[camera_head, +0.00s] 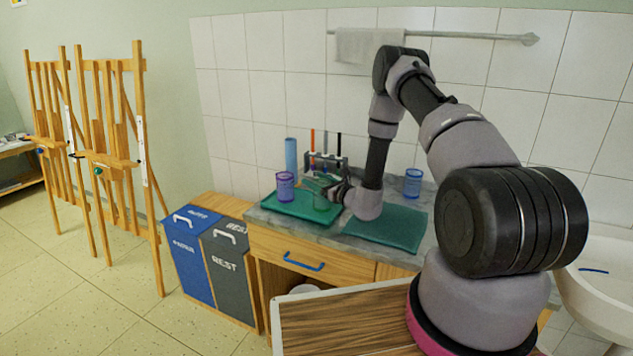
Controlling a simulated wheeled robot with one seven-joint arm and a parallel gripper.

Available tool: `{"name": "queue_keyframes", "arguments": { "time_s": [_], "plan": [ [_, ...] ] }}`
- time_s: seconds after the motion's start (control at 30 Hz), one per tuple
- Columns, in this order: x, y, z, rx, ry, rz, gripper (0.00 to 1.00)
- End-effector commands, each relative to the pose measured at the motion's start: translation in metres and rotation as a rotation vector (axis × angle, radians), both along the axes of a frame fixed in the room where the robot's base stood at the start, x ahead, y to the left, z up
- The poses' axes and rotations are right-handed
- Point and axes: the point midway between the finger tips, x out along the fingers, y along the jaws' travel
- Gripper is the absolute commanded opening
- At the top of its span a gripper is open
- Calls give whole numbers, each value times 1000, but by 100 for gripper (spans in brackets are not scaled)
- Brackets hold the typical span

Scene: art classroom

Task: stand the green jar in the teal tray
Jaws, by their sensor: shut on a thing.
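The green jar (321,202) is a see-through jar at my gripper (325,185), which is shut on it; the fingers partly cover it. The jar looks upright over the right part of the teal tray (291,211) on the counter. I cannot tell whether its base touches the tray. A purple jar (285,190) stands in the left part of the same tray, apart from the green jar.
A flat teal mat (390,232) lies right of the tray, under my arm. A blue jar (413,183) stands behind the mat. A blue cylinder (291,155) and a rack (338,160) with upright tools stand behind the tray. A sink (600,275) is at right.

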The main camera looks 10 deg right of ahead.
Motion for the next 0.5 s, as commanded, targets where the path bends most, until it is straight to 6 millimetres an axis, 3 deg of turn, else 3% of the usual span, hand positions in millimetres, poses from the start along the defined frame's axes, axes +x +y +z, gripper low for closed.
{"name": "queue_keyframes", "arguments": {
  "time_s": [0.2, 0.23, 0.27, 0.5],
  "plan": [
    [0, 0, -3, 1, 1, -1, 0],
    [0, 0, -3, 0, 0, -1, 89],
    [0, 0, -2, 0, 0, -1, 100],
    [0, 0, -2, 0, 0, 0, 100]
  ]
}}
